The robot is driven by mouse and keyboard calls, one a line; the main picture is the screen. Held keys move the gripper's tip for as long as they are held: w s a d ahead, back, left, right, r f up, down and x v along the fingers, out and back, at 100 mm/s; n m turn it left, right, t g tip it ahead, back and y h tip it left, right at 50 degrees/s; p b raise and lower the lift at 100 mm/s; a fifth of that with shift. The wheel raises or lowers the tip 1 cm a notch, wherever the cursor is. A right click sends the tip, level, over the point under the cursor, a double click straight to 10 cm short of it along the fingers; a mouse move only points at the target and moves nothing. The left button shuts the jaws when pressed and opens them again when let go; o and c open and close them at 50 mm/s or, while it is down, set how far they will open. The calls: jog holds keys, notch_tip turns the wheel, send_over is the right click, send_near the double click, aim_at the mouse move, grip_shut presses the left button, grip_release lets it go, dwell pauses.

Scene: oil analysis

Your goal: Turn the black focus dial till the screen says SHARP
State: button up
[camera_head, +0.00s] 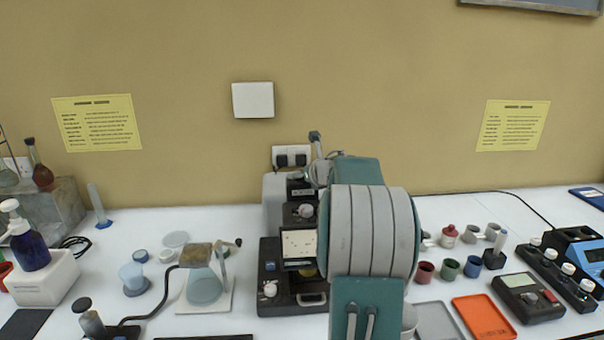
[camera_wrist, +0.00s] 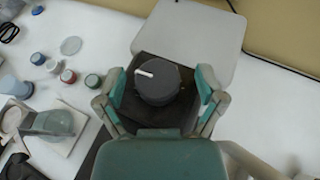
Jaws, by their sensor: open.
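The black focus dial (camera_wrist: 166,84) is round with a white pointer mark. It sits in the middle of the wrist view, its mark pointing to the upper left. My gripper (camera_wrist: 160,92) is open, with one grey-and-teal finger on each side of the dial. Gaps show between the fingers and the dial; whether the fingers reach down to its height is hard to tell. In the head view the microscope-like instrument (camera_head: 273,299) stands left of my arm. Its small pale screen (camera_head: 298,244) shows dark specks; I can read no word on it. My arm hides the dial and gripper there.
A flask on a stand (camera_head: 205,287) and small cups stand to the left. A grey tray (camera_head: 436,322), an orange tray (camera_head: 484,317) and a dark meter (camera_head: 529,297) lie to the right. The wall is close behind the instrument.

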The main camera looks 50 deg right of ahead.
jog(key=shift+w, duration=0.15)
jog(key=shift+a, duration=0.1)
jog(key=c, duration=1.2)
jog(key=shift+o, duration=0.2)
jog(key=m+g+h, duration=0.1)
jog(key=m+h, duration=0.1)
jog(key=h, duration=0.1)
jog(key=shift+a+m, duration=0.1)
jog(key=shift+m, duration=0.2)
jog(key=shift+m+g+h, duration=0.7)
jog(key=shift+m+h, duration=0.4)
jog(key=o, duration=1.2)
jog(key=shift+c, duration=0.2)
